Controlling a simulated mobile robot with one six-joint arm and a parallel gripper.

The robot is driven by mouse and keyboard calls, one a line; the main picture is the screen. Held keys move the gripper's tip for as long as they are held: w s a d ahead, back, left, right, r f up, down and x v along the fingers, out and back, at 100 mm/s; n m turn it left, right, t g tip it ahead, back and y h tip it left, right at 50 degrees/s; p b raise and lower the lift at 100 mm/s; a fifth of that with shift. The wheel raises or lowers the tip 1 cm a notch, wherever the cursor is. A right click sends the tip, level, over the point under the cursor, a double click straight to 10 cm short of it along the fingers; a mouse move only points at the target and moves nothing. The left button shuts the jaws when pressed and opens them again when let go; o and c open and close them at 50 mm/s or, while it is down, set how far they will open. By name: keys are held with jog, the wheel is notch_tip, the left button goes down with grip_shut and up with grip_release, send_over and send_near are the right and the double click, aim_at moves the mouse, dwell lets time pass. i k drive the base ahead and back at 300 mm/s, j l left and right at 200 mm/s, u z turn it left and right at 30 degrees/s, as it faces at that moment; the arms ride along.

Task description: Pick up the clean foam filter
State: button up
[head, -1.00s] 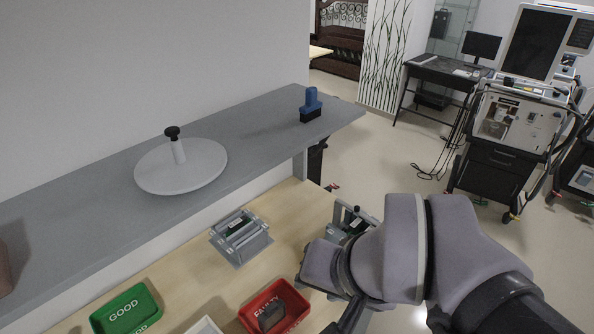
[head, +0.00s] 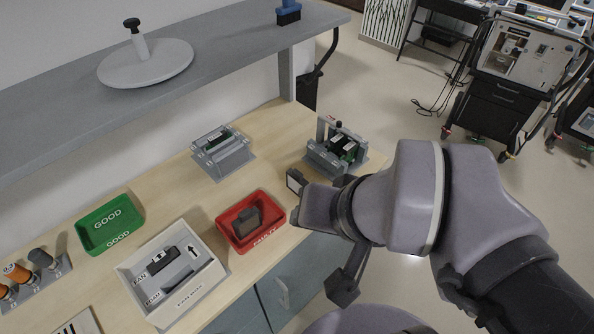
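A white parts tray (head: 140,308) sits on the wooden bench at lower left. It holds a black fan-like part (head: 163,260) by a FAN label and a dark grey slab (head: 178,277), likely the clean foam filter, by a partly readable second label. A dark grey block (head: 246,222) lies in the red FAULTY bin (head: 272,244). My gripper (head: 319,237) is right of the red bin, near the bench's front edge, apart from the tray. Its two fingers show widely spaced with nothing seen between them; my arm hides part of it.
An empty green GOOD bin (head: 110,224) is left of the tray. Two grey fixtures (head: 222,153) (head: 336,150) stand further back. A raised grey shelf (head: 60,125) carries a white round plate (head: 145,64) and a blue-handled brush (head: 288,12). Grey cabinets (head: 283,292) are below the bench.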

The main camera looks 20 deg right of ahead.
aim_at(295, 180)
jog(key=k+j+u, duration=0.15)
jog(key=j, duration=0.2)
jog(key=k+j+u, duration=0.2)
jog(key=j, duration=0.2)
jog(key=j+u, duration=0.15)
jog(key=j, duration=0.25)
